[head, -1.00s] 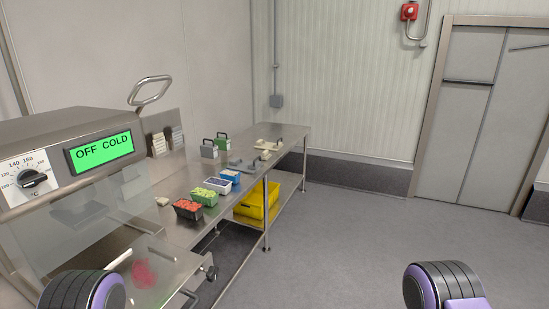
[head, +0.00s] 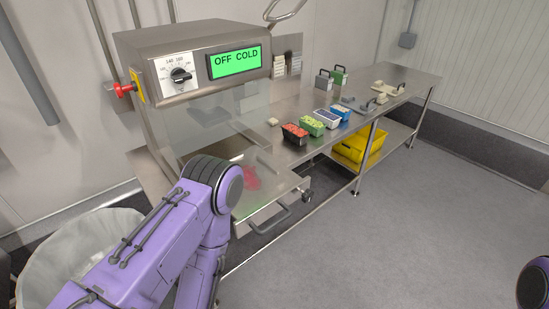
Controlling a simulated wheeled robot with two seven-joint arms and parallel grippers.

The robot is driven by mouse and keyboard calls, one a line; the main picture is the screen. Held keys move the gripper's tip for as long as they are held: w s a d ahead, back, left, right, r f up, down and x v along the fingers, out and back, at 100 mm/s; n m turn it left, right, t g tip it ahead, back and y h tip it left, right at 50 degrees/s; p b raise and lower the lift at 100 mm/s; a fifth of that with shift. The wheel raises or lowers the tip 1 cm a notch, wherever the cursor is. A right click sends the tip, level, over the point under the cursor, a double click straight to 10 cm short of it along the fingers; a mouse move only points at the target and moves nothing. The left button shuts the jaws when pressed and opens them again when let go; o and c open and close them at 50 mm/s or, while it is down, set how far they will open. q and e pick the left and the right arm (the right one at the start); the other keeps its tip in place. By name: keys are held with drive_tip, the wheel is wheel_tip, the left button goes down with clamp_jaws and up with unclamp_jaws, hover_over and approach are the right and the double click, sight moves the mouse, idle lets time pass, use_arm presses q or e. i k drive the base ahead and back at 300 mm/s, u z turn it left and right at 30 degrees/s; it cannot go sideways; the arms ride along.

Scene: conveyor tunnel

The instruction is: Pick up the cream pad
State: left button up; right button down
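A small cream piece (head: 272,122) lies on the steel table, left of the tub of red pieces and beside the machine; it may be the cream pad, but it is too small to tell. Other cream items (head: 380,98) lie towards the far right of the table, some with dark handles. My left arm reaches in at the lower left and bends down in front of the machine; its gripper is not visible. Only a dark joint of my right arm shows at the right edge. Neither gripper is seen near the cream items.
The machine (head: 185,100) with the "OFF COLD" display stands at the table's left, with a clear guard and pink patch (head: 247,178) below. Tubs of red (head: 295,134), green (head: 312,126) and other contents line the table's front edge. A yellow bin (head: 357,145) sits underneath. Right floor is clear.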

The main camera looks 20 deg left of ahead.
sight(382, 98)
drive_tip(key=u, duration=0.1)
drive_tip(key=k, duration=0.35)
drive_tip(key=z, duration=1.35)
drive_tip(key=i, duration=2.4)
drive_tip(key=u, duration=0.5)
drive_tip(key=i, duration=1.4)
drive_tip(key=u, duration=1.65)
drive_tip(key=i, duration=1)
drive_tip(key=u, duration=0.95)
